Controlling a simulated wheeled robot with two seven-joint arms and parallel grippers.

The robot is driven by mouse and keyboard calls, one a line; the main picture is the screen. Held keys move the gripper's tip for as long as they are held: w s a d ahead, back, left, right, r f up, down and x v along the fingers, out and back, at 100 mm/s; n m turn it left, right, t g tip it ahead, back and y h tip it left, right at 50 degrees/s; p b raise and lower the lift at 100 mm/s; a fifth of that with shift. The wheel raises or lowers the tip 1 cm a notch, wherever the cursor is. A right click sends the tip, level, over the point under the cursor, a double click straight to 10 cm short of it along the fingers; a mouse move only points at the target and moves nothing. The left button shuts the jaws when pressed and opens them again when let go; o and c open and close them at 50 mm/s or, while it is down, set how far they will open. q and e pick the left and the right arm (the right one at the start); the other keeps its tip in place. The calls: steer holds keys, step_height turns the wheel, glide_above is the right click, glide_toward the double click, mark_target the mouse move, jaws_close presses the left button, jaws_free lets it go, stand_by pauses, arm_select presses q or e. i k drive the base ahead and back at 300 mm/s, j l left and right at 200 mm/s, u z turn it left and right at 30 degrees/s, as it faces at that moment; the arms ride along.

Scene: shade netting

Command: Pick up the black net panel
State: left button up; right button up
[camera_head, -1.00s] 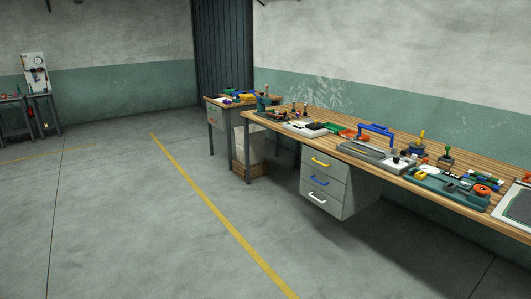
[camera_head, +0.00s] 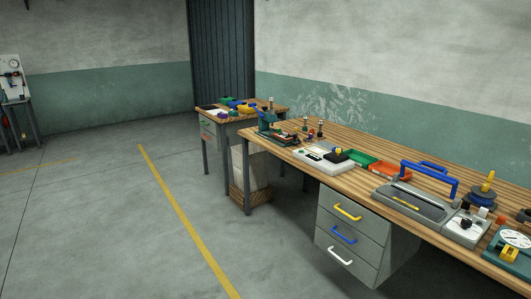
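I cannot make out a black net panel in the head view. The long wooden workbench (camera_head: 345,138) runs from the middle to the right edge, with its right end cut off. A smaller wooden-topped table (camera_head: 243,116) stands behind its far end. It carries a small dark flat item and coloured pieces too small to identify. Neither of my grippers is in view.
Grey drawers (camera_head: 348,235) hang underneath. The floor (camera_head: 95,215) at left is open.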

mark_target(285, 135)
steer(key=i, duration=1.95)
